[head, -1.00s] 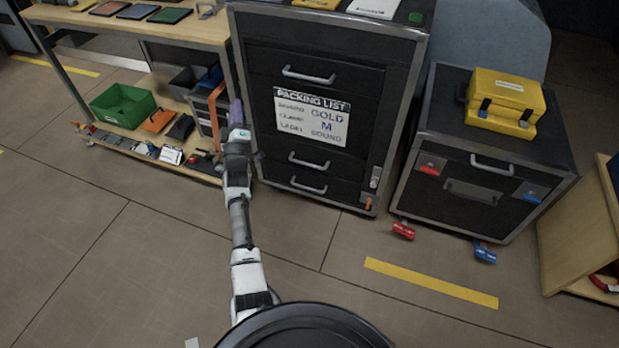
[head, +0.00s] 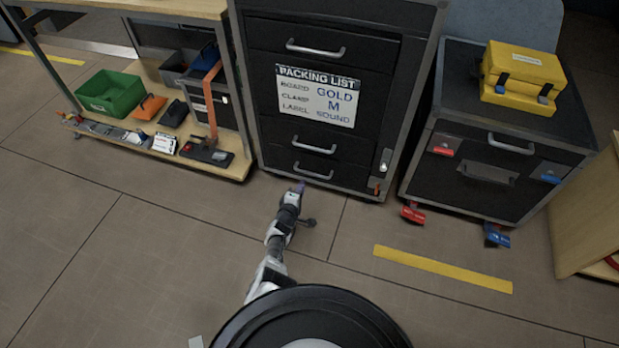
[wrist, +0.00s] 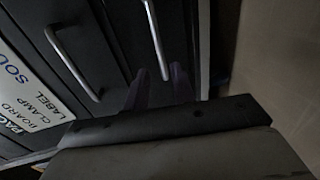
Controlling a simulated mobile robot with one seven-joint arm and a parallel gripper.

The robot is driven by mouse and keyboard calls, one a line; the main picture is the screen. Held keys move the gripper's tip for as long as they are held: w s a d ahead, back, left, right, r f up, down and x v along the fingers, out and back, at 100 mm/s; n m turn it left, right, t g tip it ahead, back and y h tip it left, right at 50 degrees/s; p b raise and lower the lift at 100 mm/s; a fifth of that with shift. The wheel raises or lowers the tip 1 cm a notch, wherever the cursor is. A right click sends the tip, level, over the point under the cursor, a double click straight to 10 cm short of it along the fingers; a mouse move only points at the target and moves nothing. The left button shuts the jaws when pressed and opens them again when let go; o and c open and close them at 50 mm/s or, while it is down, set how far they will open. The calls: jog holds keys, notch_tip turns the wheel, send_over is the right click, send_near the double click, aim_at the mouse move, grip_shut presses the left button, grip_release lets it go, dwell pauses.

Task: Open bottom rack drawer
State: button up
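The black rack cabinet (head: 262,95) stands in the middle of the head view, its drawers closed. The bottom drawer's silver handle (head: 312,173) is low on its front. In the wrist view this handle (wrist: 157,40) runs steeply, with the handle above it (wrist: 74,66) to the left. My gripper (head: 301,186) is low in front of the bottom drawer, close to its handle. In the wrist view its two purple fingers (wrist: 160,72) are apart, with the handle's near end appearing between their tips. I cannot tell whether they touch it.
A wooden shelf (head: 235,170) with a green bin (head: 110,93) stands left of the rack. A black case unit (head: 430,175) with a yellow box (head: 520,75) on it stands right. The floor before the rack is clear, with a yellow strip (head: 440,269).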

aim_at(309, 173)
jog(key=shift+b+x, duration=4.45)
jog(key=shift+x, duration=0.45)
jog(key=shift+r, duration=0.1)
grip_shut()
